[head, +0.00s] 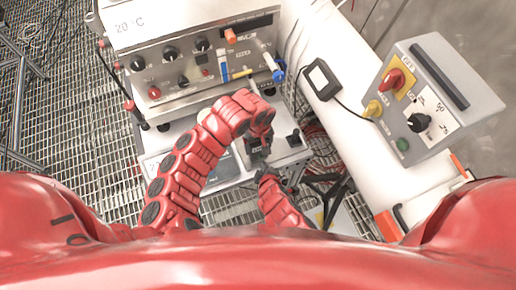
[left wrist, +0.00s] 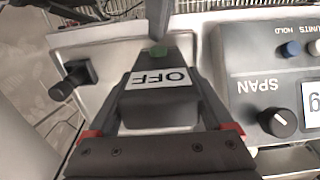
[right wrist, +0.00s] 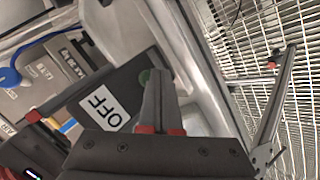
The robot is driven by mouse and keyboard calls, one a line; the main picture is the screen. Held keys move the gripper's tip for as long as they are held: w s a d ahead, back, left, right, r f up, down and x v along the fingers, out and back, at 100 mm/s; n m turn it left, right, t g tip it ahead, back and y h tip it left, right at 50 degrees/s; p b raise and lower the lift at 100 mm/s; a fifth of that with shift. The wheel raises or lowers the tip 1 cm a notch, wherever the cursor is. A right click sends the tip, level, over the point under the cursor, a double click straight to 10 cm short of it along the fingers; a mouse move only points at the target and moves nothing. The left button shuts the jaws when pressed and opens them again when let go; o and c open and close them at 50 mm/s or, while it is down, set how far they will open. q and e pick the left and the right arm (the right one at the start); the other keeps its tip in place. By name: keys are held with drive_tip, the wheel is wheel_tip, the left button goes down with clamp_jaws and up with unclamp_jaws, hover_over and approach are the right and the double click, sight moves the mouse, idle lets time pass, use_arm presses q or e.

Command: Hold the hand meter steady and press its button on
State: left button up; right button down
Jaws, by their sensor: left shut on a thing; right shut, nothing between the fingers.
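In the right wrist view the meter (right wrist: 88,88) reads OFF. In the head view both grippers meet at the meter (head: 257,157).
A steel instrument (head: 185,60) with knobs and fittings stands behind. A panel with a SPAN knob (left wrist: 279,122) lies beside the meter, and a black fitting (left wrist: 75,80) is on the other side. A grey control box (head: 435,95) is at right, beside a white pipe (head: 350,120).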

drive_tip(key=shift+w, duration=0.15)
idle(0.4)
drive_tip(key=shift+w+a, duration=0.15)
drive_tip(key=shift+w, duration=0.15)
drive_tip(key=shift+s, duration=0.4)
idle(0.3)
drive_tip(key=s+d, duration=0.2)
drive_tip(key=s, duration=0.3)
drive_tip(key=shift+s+d, duration=0.25)
drive_tip(key=shift+s, duration=0.05)
idle(0.6)
